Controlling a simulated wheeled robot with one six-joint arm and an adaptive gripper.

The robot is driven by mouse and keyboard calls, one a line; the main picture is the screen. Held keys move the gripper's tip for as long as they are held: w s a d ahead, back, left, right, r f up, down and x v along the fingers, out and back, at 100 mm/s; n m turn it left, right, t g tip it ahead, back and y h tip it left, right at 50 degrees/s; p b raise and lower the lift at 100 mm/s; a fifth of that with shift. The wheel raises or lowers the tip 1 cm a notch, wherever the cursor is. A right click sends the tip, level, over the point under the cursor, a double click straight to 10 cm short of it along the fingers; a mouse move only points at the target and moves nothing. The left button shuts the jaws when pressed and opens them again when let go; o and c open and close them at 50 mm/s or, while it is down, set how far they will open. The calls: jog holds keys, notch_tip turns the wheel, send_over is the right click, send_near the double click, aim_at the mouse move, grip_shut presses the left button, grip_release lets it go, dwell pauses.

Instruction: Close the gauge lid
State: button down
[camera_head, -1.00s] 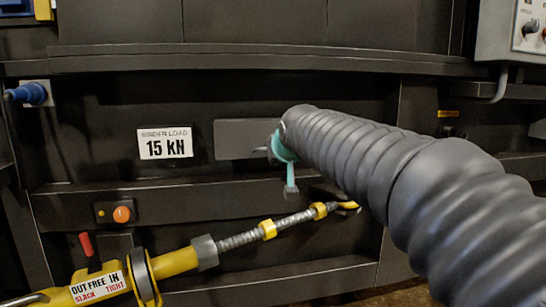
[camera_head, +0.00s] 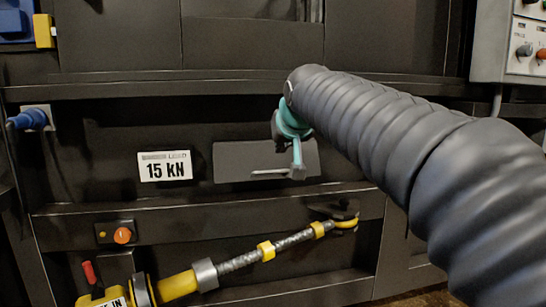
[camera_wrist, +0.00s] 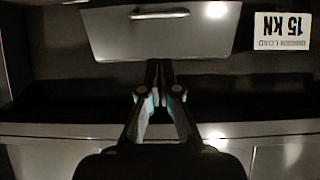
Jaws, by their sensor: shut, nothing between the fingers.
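The gauge lid is a flat dark grey plate (camera_head: 235,165) on the dark front panel, right of the 15 kN label. In the wrist view the lid (camera_wrist: 120,35) fills the upper middle, with a narrow handle-like strip (camera_wrist: 158,14) near its upper edge. My gripper (camera_head: 297,170) is in front of the lid's right half and partly hides it. In the wrist view its fingers (camera_wrist: 158,66) meet at the tips, empty, over the lid's lower edge in that picture. I cannot tell whether they touch it.
The 15 kN label (camera_head: 165,166) is left of the lid. Below are an orange button (camera_head: 123,235) and a yellow ratchet tensioner (camera_head: 178,285) with a rod running up right to a hook. A blue connector (camera_head: 30,119) is at left and a control box (camera_head: 515,45) at upper right.

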jog(key=r, duration=0.2)
jog(key=g+b, duration=0.1)
send_near(273, 171)
jog(key=x, duration=0.7)
jog(key=shift+a+f, duration=0.1)
jog(key=shift+a, duration=0.15)
jog(key=shift+f+b, duration=0.1)
jog(key=shift+b, duration=0.2)
jog(key=shift+w+f+b, duration=0.1)
jog(key=shift+f+b, duration=0.3)
jog(key=shift+b, duration=0.35)
jog(key=shift+w+f+t+b, duration=0.3)
jog(key=shift+t+b, duration=0.3)
jog(key=shift+b, duration=0.25)
jog(key=shift+w+a+f, duration=0.15)
jog(key=shift+w+f, duration=0.5)
jog(key=shift+f, duration=0.05)
jog(key=shift+w+a+f, duration=0.15)
jog(key=shift+w+f, duration=0.5)
jog(key=shift+f, duration=0.05)
